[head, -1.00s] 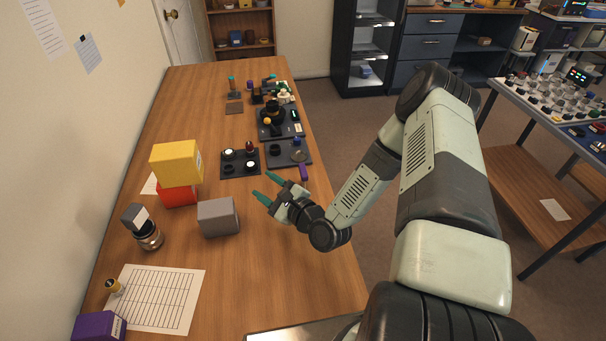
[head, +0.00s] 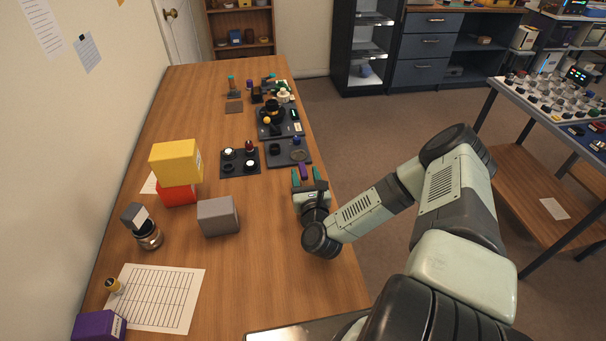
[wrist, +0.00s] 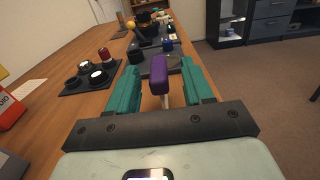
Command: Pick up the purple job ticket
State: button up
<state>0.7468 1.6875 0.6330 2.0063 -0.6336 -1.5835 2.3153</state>
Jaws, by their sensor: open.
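The purple piece that I take to be the job ticket (head: 304,171) is near the table's right edge, just in front of the dark grey tray. In the wrist view the purple job ticket (wrist: 160,75) looks like a thick, rounded bar with a pale strip below it. My gripper (head: 309,176) is open, its teal fingers pointing away along the table. In the wrist view the fingers of my gripper (wrist: 162,80) stand on either side of the purple piece, with a visible gap on both sides.
A grey tray (head: 280,159) with small parts lies just beyond. A dark mat (head: 229,169) with several lens parts is to its left. A grey box (head: 218,216), a red box (head: 178,195) and a yellow box (head: 174,161) stand to the left. The wood between is clear.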

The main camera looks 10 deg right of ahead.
aim_at(302, 167)
jog(key=shift+w+a, duration=0.1)
jog(key=shift+w, duration=1.7)
grip_shut()
